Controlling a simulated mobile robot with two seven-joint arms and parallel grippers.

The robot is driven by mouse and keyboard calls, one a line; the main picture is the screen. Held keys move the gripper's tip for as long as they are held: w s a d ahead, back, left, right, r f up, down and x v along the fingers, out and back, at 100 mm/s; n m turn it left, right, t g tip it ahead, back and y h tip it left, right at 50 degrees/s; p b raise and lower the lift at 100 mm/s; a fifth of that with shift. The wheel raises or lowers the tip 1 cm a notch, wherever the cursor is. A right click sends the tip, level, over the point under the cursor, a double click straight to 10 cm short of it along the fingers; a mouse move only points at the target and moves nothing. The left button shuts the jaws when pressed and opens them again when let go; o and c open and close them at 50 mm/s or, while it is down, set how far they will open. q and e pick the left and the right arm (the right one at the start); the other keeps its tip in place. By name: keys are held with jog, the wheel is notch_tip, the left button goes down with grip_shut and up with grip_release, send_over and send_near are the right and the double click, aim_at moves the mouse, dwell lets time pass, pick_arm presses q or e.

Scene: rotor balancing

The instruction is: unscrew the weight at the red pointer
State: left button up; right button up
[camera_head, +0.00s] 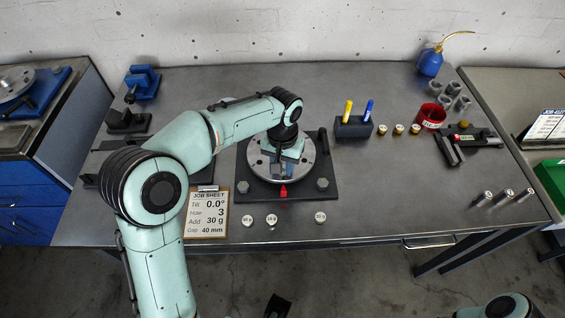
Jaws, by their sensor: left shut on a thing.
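The round metal rotor disc (302,170) lies on a dark base plate with bolts at its corners. The red pointer (283,191) stands at the disc's front edge. My left gripper (284,171) points down over the front part of the disc, just behind the pointer. It is shut on the weight there, which the fingers and wrist hide. I cannot tell whether the weight is still seated in the disc.
Several labelled weights (271,220) lie along the front of the table. A job sheet (207,214) lies left of the base plate. The front right tabletop is mostly clear.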

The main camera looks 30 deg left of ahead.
pick_arm(q)
jog(key=n, duration=0.4)
jog(key=shift+n, duration=0.4)
jog(key=n, duration=0.3)
jog(key=shift+r+p, duration=0.1)
jog(key=shift+p, duration=0.25)
jog(key=n, duration=0.3)
jog(key=shift+n, duration=0.3)
jog(key=n+p, duration=0.1)
jog(key=n, duration=0.8)
jog(key=shift+n, duration=0.3)
jog(key=n+p, duration=0.1)
jog(key=n, duration=0.2)
jog(key=n+p, duration=0.1)
jog(key=n, duration=0.4)
jog(key=shift+n, duration=0.3)
